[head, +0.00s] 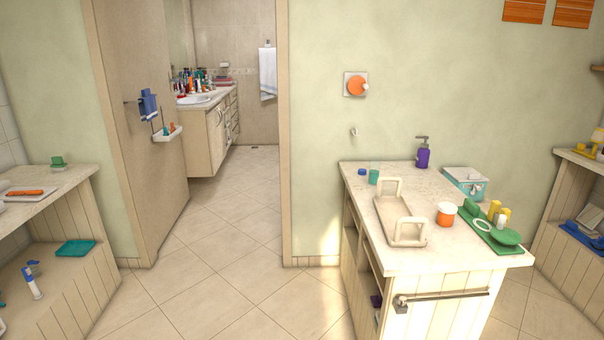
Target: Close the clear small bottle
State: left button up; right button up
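I cannot make out a clear small bottle with certainty. Many small bottles (197,83) stand crowded on the far vanity (222,93) through the doorway, too small to tell apart or to see which have caps. On the near counter (360,187) a small see-through teal container (374,174) stands next to a low blue item (361,172); I cannot tell whether that is a cap. Neither of my grippers shows in the head view.
The near counter also holds a beige tray (396,232), an orange jar (446,215), a purple pump bottle (423,153) and a green tray (505,247). A shelf unit (62,185) stands left. The tiled floor (222,240) is clear up to the doorway.

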aim_at(375, 167)
jog(key=i, duration=3.3)
jog(key=z, duration=0.3)
